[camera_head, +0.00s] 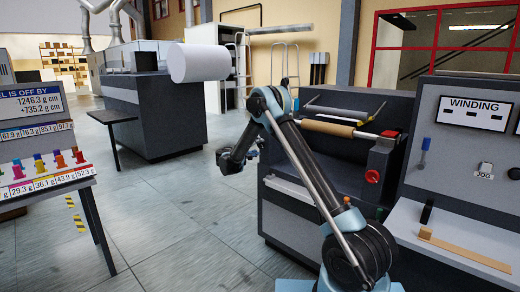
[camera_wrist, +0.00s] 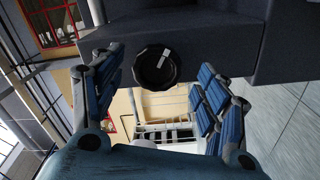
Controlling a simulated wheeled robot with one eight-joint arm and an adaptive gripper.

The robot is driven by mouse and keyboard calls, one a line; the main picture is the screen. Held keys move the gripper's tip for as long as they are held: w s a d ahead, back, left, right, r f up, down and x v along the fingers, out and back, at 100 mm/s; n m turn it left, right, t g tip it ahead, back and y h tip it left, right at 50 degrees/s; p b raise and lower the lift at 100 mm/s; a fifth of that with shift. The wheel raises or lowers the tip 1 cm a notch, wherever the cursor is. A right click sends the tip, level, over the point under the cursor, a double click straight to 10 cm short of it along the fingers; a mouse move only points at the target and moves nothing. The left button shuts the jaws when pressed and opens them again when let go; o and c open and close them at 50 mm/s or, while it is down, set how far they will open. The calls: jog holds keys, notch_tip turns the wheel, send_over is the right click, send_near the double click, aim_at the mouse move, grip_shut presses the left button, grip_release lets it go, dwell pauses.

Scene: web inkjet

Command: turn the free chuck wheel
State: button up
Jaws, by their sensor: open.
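A black, scalloped round wheel (camera_wrist: 156,67) with a pale label strip shows in the wrist view, on the dark face of a machine. My gripper (camera_wrist: 159,78) is open, with blue-padded fingers on both sides of the wheel in the picture. No contact is visible, and I cannot tell the gap in depth. In the head view my gripper (camera_head: 254,149) is near the left end of the winding machine (camera_head: 290,205); the black wheel is not visible there.
A tan roll (camera_head: 328,127) lies across the machine top. The panel marked WINDING (camera_head: 475,113) stands right, above a pale shelf (camera_head: 460,235). A table with coloured weights (camera_head: 48,175) stands left. A large white roll (camera_head: 200,63) is behind. The floor between is clear.

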jog(key=v, duration=0.8)
jog(key=shift+s+a, duration=0.25)
jog(key=shift+f, duration=0.1)
jog(key=s+d+r+m+g+y, duration=0.15)
jog(key=s+d+r, duration=0.25)
jog(key=d, duration=0.5)
jog(key=s+d+r+g, duration=0.3)
jog(key=s+d, duration=0.1)
jog(key=d, duration=0.5)
jog(key=s+d+r+m+g, duration=0.15)
jog(key=s+d+r, duration=0.25)
jog(key=d, duration=0.6)
jog(key=s+d+f+m+g+y, duration=0.15)
jog(key=s+d, duration=0.25)
jog(key=s, duration=0.6)
jog(key=s+d+f+g+y, duration=0.1)
jog(key=s+d+g+y, duration=0.1)
jog(key=s+d, duration=0.5)
jog(key=s+d+f+g+y, duration=0.1)
jog(key=s+d+g+y, duration=0.1)
jog(key=s, duration=1)
jog(key=s+a+f+m+y, duration=0.1)
jog(key=s+f+y, duration=0.1)
jog(key=s+f, duration=0.3)
jog(key=s+a+f+y, duration=0.1)
jog(key=s+f, duration=0.4)
jog(key=s, duration=0.7)
jog(key=shift+s+a+f+m+y, duration=0.2)
jog(key=shift+s+f+m+y, duration=0.15)
jog(key=shift+y, duration=0.15)
